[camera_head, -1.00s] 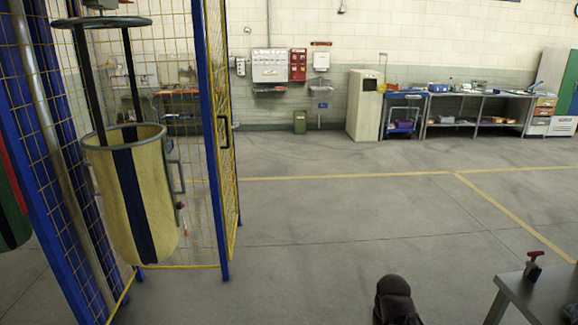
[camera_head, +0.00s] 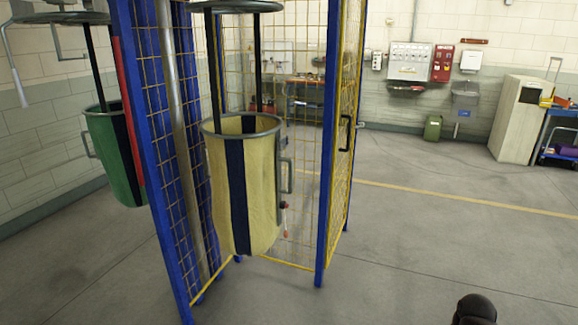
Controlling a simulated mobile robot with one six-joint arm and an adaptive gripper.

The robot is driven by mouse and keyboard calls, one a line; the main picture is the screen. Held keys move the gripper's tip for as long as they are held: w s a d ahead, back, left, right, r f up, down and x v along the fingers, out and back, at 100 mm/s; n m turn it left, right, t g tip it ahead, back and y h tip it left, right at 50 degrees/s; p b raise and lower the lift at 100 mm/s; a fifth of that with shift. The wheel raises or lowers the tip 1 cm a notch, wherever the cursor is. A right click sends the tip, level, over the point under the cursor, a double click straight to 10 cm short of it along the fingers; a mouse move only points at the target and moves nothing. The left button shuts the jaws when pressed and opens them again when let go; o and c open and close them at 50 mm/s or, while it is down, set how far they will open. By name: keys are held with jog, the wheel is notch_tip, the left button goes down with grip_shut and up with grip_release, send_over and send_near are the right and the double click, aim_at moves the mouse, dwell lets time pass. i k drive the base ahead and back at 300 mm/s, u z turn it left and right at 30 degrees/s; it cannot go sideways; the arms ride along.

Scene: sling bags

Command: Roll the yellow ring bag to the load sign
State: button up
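The yellow ring bag (camera_head: 268,190) hangs left of centre in the head view. It is pale yellow with a dark blue vertical stripe, a grey ring rim and a grey side handle. Two dark straps run up from it to a dark ring (camera_head: 236,6) at the top edge. A small red-tipped piece hangs at its right side. A dark rounded part at the bottom right looks like part of my arm; my gripper's fingers do not show. I cannot make out a load sign in this view.
A green ring bag (camera_head: 112,160) hangs farther left. A blue-framed yellow mesh cage (camera_head: 331,140) stands around and behind the yellow bag. A green bin (camera_head: 433,128) and beige cabinet (camera_head: 515,118) stand by the back wall. The grey floor at right is open.

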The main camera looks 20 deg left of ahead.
aim_at(244, 149)
jog(key=u, duration=0.35)
jog(key=i, duration=1.2)
jog(key=u, duration=0.4)
